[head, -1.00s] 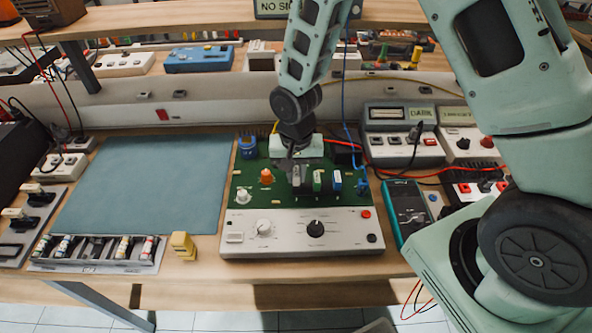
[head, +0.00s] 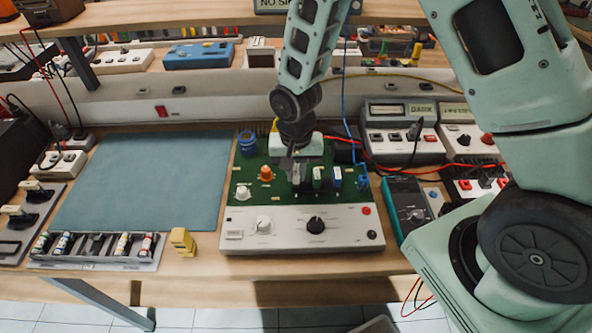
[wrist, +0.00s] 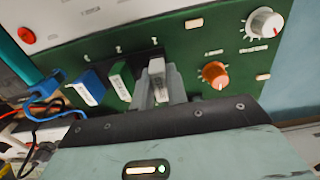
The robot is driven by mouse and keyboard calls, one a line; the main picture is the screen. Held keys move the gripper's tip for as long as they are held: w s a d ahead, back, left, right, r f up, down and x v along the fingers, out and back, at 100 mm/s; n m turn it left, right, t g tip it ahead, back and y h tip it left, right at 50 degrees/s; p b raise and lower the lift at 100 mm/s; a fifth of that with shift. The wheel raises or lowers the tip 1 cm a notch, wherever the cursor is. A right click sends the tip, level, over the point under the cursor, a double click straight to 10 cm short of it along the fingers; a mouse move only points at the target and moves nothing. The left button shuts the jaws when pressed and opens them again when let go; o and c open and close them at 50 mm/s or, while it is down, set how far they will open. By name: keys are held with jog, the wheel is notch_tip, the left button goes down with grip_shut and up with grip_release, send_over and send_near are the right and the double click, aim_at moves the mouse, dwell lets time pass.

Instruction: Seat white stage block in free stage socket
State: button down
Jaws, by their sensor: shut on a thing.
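My gripper (wrist: 158,92) is shut on the white stage block (wrist: 156,66), which shows between its fingertips in the wrist view. The block is at the row of dark sockets on the green circuit board (wrist: 196,52). I cannot tell whether it is fully down in a socket. A green-and-white block (wrist: 120,80) and a blue-and-white block (wrist: 88,87) stand beside it in the same row. In the head view my gripper (head: 296,175) points down over the board, left of the green block (head: 317,177) and the blue block (head: 336,177); its fingers largely hide the white block.
An orange knob (head: 265,173) and a white knob (head: 243,192) stand left of my gripper. Blue and red cables run at the right, near the multimeter (head: 407,205). A parts rack (head: 90,262) and yellow block (head: 182,241) lie left. The blue-grey mat (head: 145,180) is clear.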

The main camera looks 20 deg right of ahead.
jog(key=shift+f+b, duration=0.6)
jog(key=shift+f, duration=0.2)
dwell(1.1)
jog(key=c, duration=1.3)
grip_release()
notch_tip(320, 180, up, 18)
jog(key=shift+f+b, duration=0.25)
jog(key=shift+b, duration=0.35)
jog(key=s+a+n, duration=0.2)
jog(key=s+n, duration=0.2)
jog(key=s, duration=0.3)
jog(key=s+a+r+n, duration=0.1)
jog(key=s+a+n, duration=0.1)
jog(key=s+n, duration=0.2)
jog(key=s+a+r+n, duration=0.1)
jog(key=s+n, duration=0.3)
jog(key=s, duration=0.5)
jog(key=shift+s+a+y, duration=0.3)
jog(key=shift+s+a, duration=0.05)
jog(key=shift+a, duration=0.25)
